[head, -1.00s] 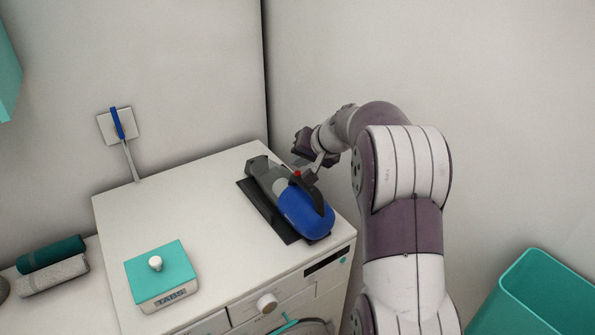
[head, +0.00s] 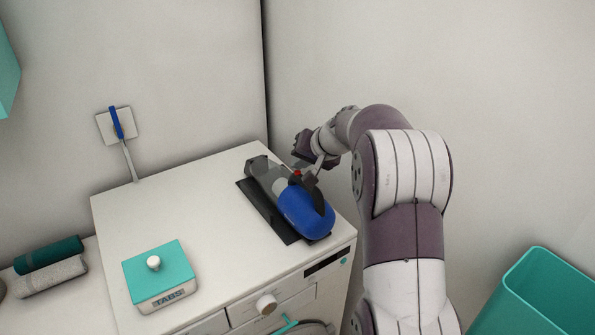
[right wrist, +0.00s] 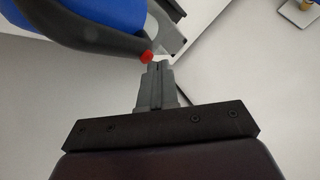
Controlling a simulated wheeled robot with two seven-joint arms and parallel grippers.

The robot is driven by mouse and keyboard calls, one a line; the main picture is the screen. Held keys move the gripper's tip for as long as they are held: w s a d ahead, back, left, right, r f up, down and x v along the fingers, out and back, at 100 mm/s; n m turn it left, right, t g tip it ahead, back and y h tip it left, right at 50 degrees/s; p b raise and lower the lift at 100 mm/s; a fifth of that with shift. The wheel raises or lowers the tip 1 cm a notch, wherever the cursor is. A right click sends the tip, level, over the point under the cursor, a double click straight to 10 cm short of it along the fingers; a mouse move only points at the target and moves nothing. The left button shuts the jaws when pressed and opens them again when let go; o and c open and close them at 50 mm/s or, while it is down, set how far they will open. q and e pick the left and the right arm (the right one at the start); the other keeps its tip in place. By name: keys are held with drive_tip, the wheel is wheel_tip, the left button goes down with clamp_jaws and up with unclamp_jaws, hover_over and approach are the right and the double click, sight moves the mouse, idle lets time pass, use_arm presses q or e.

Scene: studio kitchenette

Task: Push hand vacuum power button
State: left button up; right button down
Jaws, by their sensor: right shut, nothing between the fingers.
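The hand vacuum has a blue body (head: 305,212), a grey nozzle end and a dark handle. It lies on a black mat (head: 262,212) on top of the white washing machine. Its red power button (head: 297,173) sits at the end of the handle. My right gripper (head: 312,172) is shut and empty, with its tips right by the button. In the right wrist view the closed fingertips (right wrist: 158,66) are just below the red button (right wrist: 147,57); I cannot tell whether they touch it. The blue body (right wrist: 105,12) is at the upper left there. My left gripper is not in view.
A teal-lidded box marked TABS (head: 160,278) stands at the front left of the machine top (head: 190,210). Rolled towels (head: 50,265) lie further left. A teal bin (head: 540,300) stands at the lower right.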

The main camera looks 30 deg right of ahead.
drive_tip(key=shift+f, duration=0.15)
drive_tip(key=shift+r, duration=0.6)
wheel_tip(320, 180, up, 6)
drive_tip(key=p, duration=0.5)
drive_tip(key=shift+w, duration=0.15)
idle(0.8)
